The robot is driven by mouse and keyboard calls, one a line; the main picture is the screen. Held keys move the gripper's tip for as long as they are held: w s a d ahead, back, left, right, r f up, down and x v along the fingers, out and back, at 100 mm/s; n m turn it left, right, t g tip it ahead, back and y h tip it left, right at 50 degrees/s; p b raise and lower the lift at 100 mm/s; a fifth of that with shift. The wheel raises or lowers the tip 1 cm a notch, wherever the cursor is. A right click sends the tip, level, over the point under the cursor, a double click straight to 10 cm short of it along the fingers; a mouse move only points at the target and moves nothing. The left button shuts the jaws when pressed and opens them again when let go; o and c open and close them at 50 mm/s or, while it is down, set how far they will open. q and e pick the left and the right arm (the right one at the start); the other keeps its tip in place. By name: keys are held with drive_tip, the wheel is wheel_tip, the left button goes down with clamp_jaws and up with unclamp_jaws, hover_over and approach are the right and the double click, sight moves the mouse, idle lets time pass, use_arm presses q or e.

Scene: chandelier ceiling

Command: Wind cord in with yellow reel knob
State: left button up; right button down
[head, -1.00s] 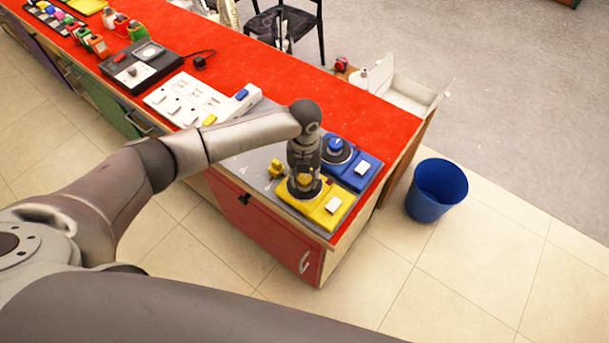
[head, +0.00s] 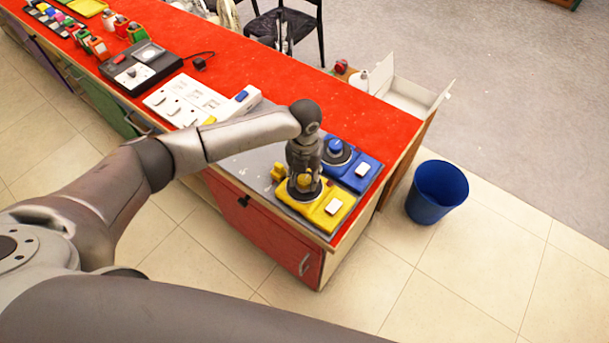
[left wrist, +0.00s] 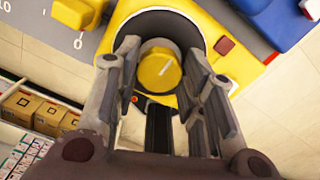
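The yellow reel unit (head: 328,211) sits on the grey board at the near end of the red counter. The cord cannot be made out. My right gripper is out of view.
A blue reel unit (head: 361,172) is just behind the yellow one. A white switch panel (head: 190,100) and a dark device (head: 142,67) lie farther left on the red counter (head: 285,85). A blue bin (head: 437,192) stands on the floor to the right.

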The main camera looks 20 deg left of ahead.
sight(305, 179)
use_arm(q)
drive_tip(key=o, duration=0.3)
wheel_tip(305, 179, up, 12)
idle(0.6)
idle(0.3)
